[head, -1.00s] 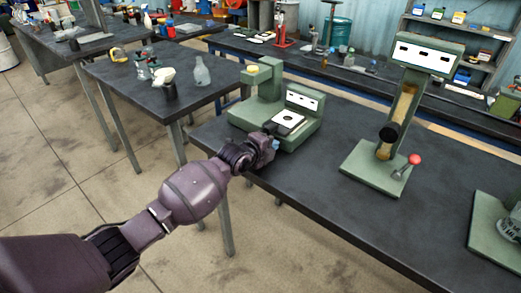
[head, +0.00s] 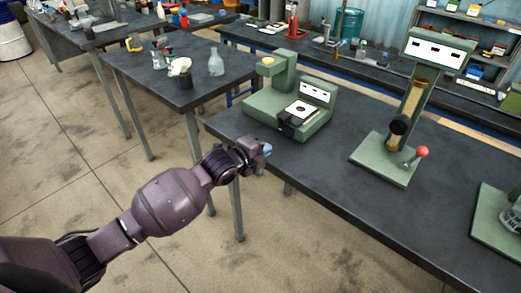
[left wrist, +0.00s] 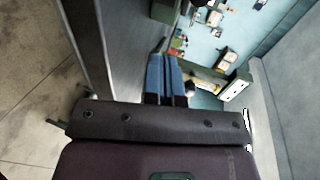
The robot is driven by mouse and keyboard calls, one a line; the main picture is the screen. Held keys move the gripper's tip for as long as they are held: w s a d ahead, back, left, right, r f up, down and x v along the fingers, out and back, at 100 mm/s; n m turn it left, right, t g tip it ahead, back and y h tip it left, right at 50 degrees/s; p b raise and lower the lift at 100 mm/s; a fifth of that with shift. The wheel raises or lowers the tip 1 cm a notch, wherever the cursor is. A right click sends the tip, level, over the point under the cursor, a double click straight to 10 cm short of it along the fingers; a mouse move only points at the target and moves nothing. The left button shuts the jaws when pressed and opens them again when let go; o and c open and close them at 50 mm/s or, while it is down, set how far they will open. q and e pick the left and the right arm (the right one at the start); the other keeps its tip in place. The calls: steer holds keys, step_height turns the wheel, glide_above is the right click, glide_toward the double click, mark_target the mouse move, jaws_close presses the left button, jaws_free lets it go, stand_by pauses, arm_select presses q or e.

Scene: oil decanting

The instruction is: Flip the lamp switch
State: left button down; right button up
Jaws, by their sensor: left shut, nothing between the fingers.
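The green lamp device (head: 262,103) stands on the dark workbench at its near left corner. It has a post with a yellow knob (head: 267,60), a white plate with a dark round centre (head: 300,108) and a white display panel (head: 318,92). A black block (head: 292,128), possibly the switch, sits on its front side; its position cannot be made out. My left gripper (head: 266,150) is shut and empty, with blue fingertips, in front of the device near the bench edge and apart from it. Its fingers also show in the left wrist view (left wrist: 165,78). My right gripper is not in view.
A taller green stand (head: 382,160) with an amber tube and a red-knobbed lever (head: 421,152) stands to the right on the same workbench (head: 330,185). Bare bench top lies between them. Another table (head: 150,75) with a glass flask (head: 216,62) stands at the left.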

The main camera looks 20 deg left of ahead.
arm_select(q)
steer(key=shift+s+a+r, duration=0.2)
steer(key=shift+s, duration=0.4)
steer(key=s+a+f+n+y, duration=0.2)
steer(key=s+a+f+n, duration=0.2)
steer(key=s+n, duration=0.3)
steer(key=s+a+f+n+g+y, duration=0.1)
steer(key=s+a+f+n+y, duration=0.1)
steer(key=s+a+f+n, duration=0.2)
steer(key=s+a+f+n+y, duration=0.2)
steer(key=s+f+n, duration=0.7)
steer(key=s, duration=0.9)
steer(key=shift+s+a+n+y, duration=0.3)
steer(key=shift+a+n+y, duration=0.1)
steer(key=shift+a+n, duration=0.7)
steer(key=shift+d, duration=0.1)
